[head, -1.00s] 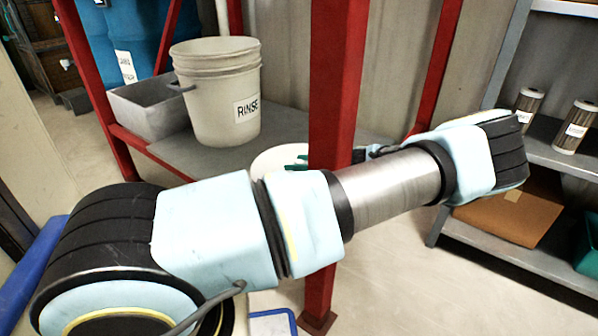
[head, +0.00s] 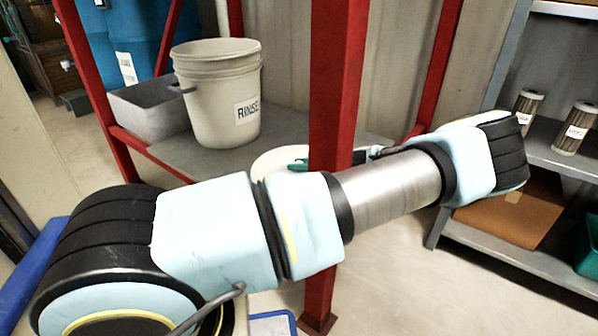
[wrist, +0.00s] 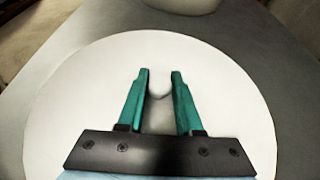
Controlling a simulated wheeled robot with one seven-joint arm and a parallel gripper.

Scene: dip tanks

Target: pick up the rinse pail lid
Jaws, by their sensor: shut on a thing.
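The rinse pail lid (wrist: 62,110) is a round white disc with a small knob (wrist: 159,88) in its middle. It lies on the grey shelf, and I cannot tell whether it touches it. My gripper (wrist: 160,76) has two green fingers, one on each side of the knob, shut on it. In the head view, the lid (head: 268,163) shows only in part, behind my arm and a red post. The green fingertips (head: 297,165) show just left of the post. The white rinse pail (head: 222,105), labelled RINSE, stands open behind the lid.
A grey tray (head: 140,112) stands left of the pail on the shelf (head: 190,155). Red posts (head: 338,90) frame the shelf, one close in front of the lid. A grey rack (head: 560,165) with labelled cylinders stands at the right.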

